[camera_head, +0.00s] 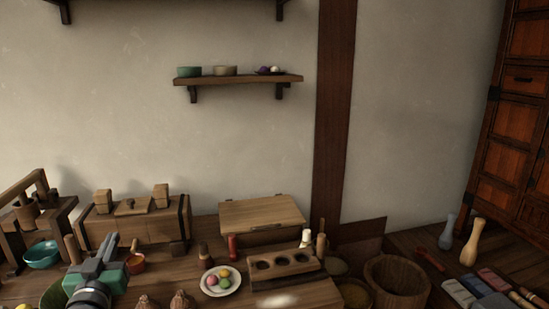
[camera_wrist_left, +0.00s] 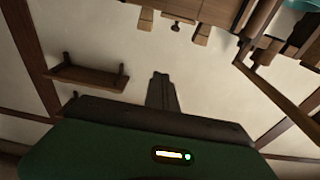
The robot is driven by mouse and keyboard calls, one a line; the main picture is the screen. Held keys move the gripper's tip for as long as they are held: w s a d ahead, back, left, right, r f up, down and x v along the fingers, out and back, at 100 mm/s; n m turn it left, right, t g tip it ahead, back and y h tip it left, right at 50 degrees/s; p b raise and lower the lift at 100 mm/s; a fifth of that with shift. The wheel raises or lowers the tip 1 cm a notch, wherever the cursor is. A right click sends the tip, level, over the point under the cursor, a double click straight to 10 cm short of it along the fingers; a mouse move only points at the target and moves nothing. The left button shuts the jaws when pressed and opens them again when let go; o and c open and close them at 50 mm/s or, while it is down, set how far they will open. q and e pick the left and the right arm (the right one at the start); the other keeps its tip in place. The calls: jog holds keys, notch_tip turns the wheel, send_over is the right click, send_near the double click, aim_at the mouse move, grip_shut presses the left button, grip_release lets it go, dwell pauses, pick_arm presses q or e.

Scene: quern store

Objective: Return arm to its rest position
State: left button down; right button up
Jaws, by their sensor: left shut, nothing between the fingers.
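My left gripper (camera_head: 122,243) is at the lower left of the head view, above the cluttered table. Its dark grey fingers point up and away, and it holds nothing. In the left wrist view its shut fingers (camera_wrist_left: 161,90) stand out against the pale wall, with the green gripper body below them. My right gripper is not in either view.
Near the left gripper are a teal bowl (camera_head: 42,254), a red-brown cup (camera_head: 135,263) and a wooden box (camera_head: 130,222). A plate (camera_head: 220,290) with coloured balls, a block with holes (camera_head: 283,271) and a wooden tub (camera_head: 398,283) stand further right. The wall above is open below a shelf (camera_head: 238,81).

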pick_arm(q)
jog(key=s+d+f+g+h, duration=0.1)
jog(key=s+d+f+g, duration=0.15)
jog(key=f, duration=0.45)
jog(key=s+d+f+m+g+h, duration=0.1)
jog(key=s+d+f+g, duration=0.1)
jog(key=d+f+g, duration=0.3)
jog(key=s+d+f+g+h, duration=0.1)
jog(key=s+d+f, duration=0.15)
jog(key=f, duration=0.55)
jog(key=s+d+f+m+g+h, duration=0.1)
jog(key=s+d+f+g, duration=0.35)
jog(key=s, duration=0.35)
jog(key=s+d+f+g, duration=0.3)
jog(key=s+f, duration=0.3)
jog(key=s, duration=0.3)
notch_tip(320, 180, down, 10)
jog(key=b, duration=1)
notch_tip(320, 180, up, 39)
jog(key=p, duration=3.9)
jog(key=shift+s, duration=0.3)
